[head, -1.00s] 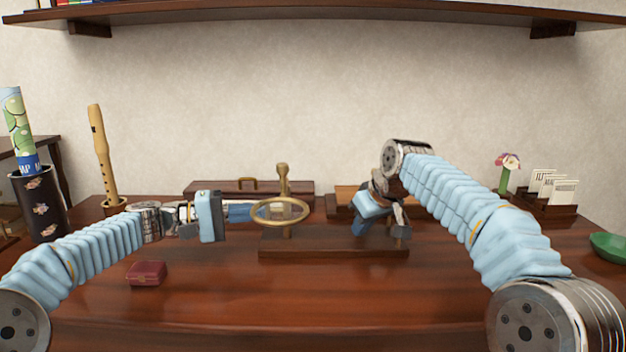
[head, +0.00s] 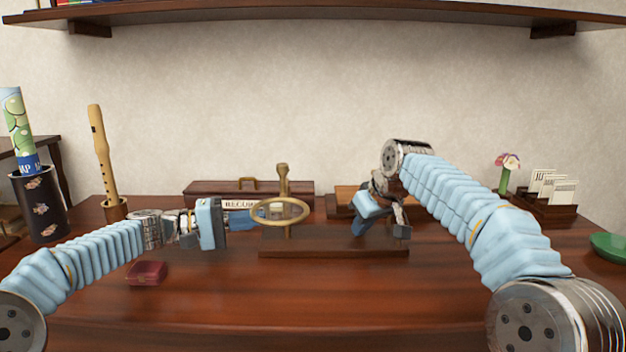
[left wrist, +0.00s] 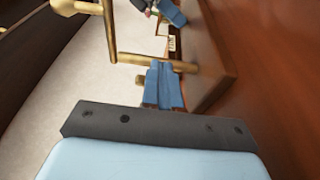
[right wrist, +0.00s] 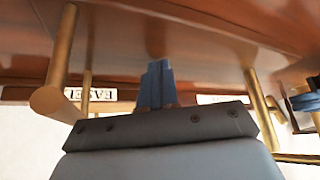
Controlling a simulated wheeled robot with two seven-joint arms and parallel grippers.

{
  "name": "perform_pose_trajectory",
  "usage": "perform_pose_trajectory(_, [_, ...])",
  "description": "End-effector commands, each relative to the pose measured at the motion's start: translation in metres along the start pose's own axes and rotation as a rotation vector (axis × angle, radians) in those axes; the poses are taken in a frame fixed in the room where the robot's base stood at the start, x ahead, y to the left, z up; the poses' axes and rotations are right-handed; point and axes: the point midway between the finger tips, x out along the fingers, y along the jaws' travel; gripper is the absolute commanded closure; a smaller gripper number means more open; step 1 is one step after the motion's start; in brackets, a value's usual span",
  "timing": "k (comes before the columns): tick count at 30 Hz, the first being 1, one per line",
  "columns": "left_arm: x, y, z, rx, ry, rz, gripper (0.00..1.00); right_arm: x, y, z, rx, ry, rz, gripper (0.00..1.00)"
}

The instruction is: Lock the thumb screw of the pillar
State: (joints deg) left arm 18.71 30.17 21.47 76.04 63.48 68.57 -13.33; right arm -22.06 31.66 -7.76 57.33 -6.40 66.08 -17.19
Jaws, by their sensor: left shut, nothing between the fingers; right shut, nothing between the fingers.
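A brass pillar (head: 284,180) with a knobbed top and an oval brass ring (head: 281,212) stands on a dark wooden base (head: 330,248). My left gripper (head: 241,217) is shut and empty, just left of the ring. In the left wrist view its blue fingers (left wrist: 163,84) point at a horizontal brass rod (left wrist: 156,62), very close; I cannot tell if they touch. My right gripper (head: 359,230) is over the right part of the base. Its fingers (right wrist: 156,84) are shut and empty, between brass rods (right wrist: 60,62). I cannot single out the thumb screw for certain.
A small red box (head: 147,273) lies front left. A recorder (head: 101,155) and a dark cup (head: 41,205) stand left. A card holder (head: 545,208) and green dish (head: 608,247) are right.

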Motion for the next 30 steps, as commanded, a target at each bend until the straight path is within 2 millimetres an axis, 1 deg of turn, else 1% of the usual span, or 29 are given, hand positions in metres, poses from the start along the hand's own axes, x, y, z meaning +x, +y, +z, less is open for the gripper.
perform_pose_trajectory(1, [0.0001, -0.0028, -0.0003, -0.001, 0.000, 0.000, 1.00, 0.0064, -0.0004, 0.0043, 0.000, -0.017, -0.003, 1.00])
perform_pose_trajectory(10, [0.0007, -0.0097, -0.0022, -0.001, 0.000, 0.000, 1.00, 0.0064, -0.0003, 0.0043, 0.000, -0.017, -0.003, 1.00])
perform_pose_trajectory(22, [0.0007, -0.0103, -0.0024, 0.000, 0.000, 0.000, 1.00, 0.0064, -0.0003, 0.0043, 0.000, -0.017, -0.003, 1.00])
perform_pose_trajectory(30, [-0.0017, -0.0125, 0.0044, -0.001, 0.000, 0.000, 1.00, 0.0064, -0.0003, 0.0043, 0.000, -0.017, -0.003, 1.00])
